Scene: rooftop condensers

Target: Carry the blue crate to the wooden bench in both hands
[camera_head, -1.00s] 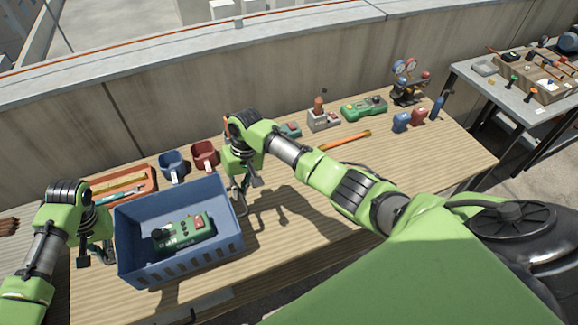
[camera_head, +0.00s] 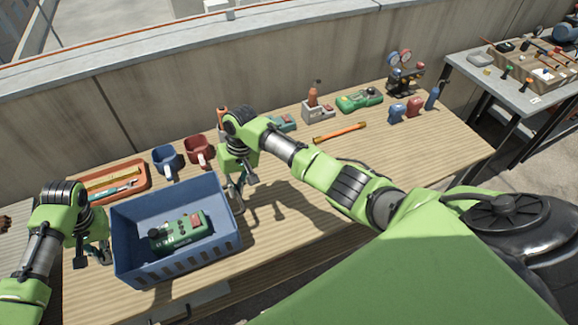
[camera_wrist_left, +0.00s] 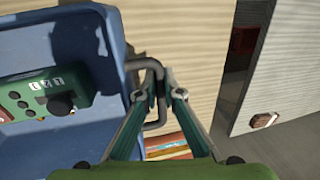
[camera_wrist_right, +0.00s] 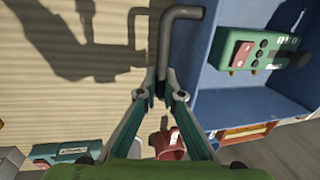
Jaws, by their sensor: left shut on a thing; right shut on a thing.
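The blue crate (camera_head: 128,262) is level over the left part of the wooden bench (camera_head: 425,150); I cannot tell whether it touches the top. A green device (camera_head: 180,232) with a red part lies inside. My left gripper (camera_head: 104,252) is at the crate's left end. In the left wrist view its fingers (camera_wrist_left: 156,82) are shut on a grey bent handle. My right gripper (camera_head: 236,200) is at the right end. In the right wrist view its fingers (camera_wrist_right: 163,86) are shut on the other grey handle (camera_wrist_right: 167,45).
Behind the crate are an orange tray (camera_head: 122,183), a blue mug (camera_head: 166,160) and a red mug (camera_head: 199,151). An orange-handled tool (camera_head: 340,132), a green meter (camera_head: 360,101) and gauges (camera_head: 402,70) lie further right. A metal table (camera_head: 500,92) stands right. Bare wood lies front right.

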